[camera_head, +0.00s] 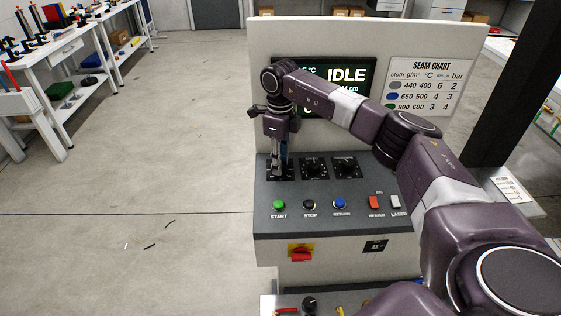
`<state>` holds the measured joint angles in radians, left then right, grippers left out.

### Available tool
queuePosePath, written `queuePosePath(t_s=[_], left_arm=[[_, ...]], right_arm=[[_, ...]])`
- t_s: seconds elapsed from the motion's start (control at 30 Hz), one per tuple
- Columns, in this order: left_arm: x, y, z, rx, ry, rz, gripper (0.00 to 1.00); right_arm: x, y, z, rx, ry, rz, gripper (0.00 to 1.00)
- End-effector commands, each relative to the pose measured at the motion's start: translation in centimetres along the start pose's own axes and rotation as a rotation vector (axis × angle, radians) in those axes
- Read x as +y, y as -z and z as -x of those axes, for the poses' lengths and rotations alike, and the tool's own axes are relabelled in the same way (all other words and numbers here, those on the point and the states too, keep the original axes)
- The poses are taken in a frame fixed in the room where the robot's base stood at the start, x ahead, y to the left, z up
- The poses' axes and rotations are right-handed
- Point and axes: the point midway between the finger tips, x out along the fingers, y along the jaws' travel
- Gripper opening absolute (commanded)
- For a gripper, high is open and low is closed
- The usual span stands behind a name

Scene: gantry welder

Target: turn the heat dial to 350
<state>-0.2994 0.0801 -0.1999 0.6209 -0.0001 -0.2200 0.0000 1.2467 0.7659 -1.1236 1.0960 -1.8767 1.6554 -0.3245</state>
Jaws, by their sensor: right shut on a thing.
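The welder's sloped control panel (330,222) carries a row of three black dials. My right gripper (279,170) points down at the leftmost dial (290,175) and is shut on its knob, hiding most of it and its pointer. The middle dial (314,168) and the right dial (345,167) are uncovered. The dial labels and scales are too small to read, so I cannot tell from markings which one is heat. The display (348,76) shows IDLE, and my right arm covers much of it. My left gripper is out of view.
Below the dials are a green START button (279,204), a black STOP button (310,204), a blue button (340,203) and two switches. A seam chart (430,85) hangs right of the display. A red knob (301,255) sits on the front. Open floor lies left.

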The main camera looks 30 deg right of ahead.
Motion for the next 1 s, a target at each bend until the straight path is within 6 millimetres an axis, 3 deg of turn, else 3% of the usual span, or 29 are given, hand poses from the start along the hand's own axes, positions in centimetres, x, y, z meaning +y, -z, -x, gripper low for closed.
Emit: queuePosePath(t_s=[0.3, 0.33, 0.47, 0.77, 1.0], left_arm=[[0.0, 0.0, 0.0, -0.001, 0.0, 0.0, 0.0], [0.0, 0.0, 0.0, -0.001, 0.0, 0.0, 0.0], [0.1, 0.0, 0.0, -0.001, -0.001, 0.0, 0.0], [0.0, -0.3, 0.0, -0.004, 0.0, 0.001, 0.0], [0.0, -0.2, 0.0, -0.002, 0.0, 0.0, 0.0]], right_arm=[[-0.2, -0.2, 0.4, -0.009, 0.005, -0.002, 0.03], [-0.2, -0.2, 0.4, -0.009, 0.005, -0.002, 0.29], [-0.1, -0.2, 0.3, -0.007, 0.004, -0.001, 0.43], [-0.1, -0.1, 0.2, -0.003, 0.002, 0.0, 0.44], [-0.1, -0.2, 3.4, -0.007, 0.004, -0.001, 0.44]])
